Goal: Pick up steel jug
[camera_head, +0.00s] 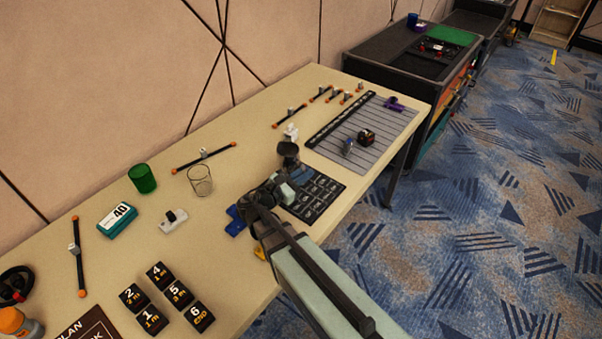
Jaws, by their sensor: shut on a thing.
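My gripper (287,172) is over the right half of the cream table, reaching in from the lower right. A dark grey, round-topped vessel (288,149), which looks like the steel jug, is at the end of my gripper. My gripper is shut on it. The fingers and the jug's lower part are partly hidden by my wrist, so I cannot tell whether the jug touches the table.
A black grid mat (318,195) lies right of my gripper. A clear glass (200,180), a green cup (142,178) and a small white item (291,132) stand nearby. Numbered black blocks (160,274) lie at the front left. A grey striped mat (375,140) is farther right.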

